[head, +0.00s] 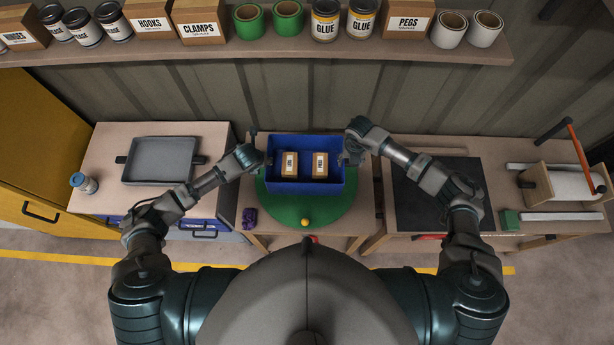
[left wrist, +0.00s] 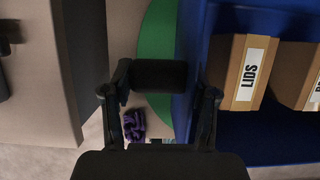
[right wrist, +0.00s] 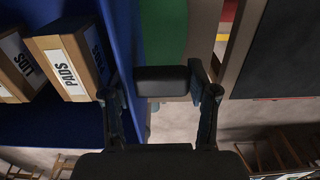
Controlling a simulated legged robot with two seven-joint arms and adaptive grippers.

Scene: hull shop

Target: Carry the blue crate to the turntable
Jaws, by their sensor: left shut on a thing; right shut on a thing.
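The blue crate (head: 305,188) is at the middle of the head view, over the green turntable (head: 330,215). I cannot tell whether it touches the turntable. It holds two small brown boxes, lids (head: 290,165) and pads (head: 320,165). My left gripper (head: 257,158) is shut on the crate's left side; the crate wall also shows in the left wrist view (left wrist: 188,75). My right gripper (head: 352,150) is shut on its right side, and that wall shows in the right wrist view (right wrist: 122,40). Part of the turntable is hidden behind the crate.
A yellow ball (head: 305,222) lies at the turntable's front, and a purple item (head: 249,218) at its left. A grey tray (head: 160,160) is on the left bench. A black mat (head: 425,205) and a paper roll (head: 570,186) are on the right. A loaded shelf (head: 300,48) runs above.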

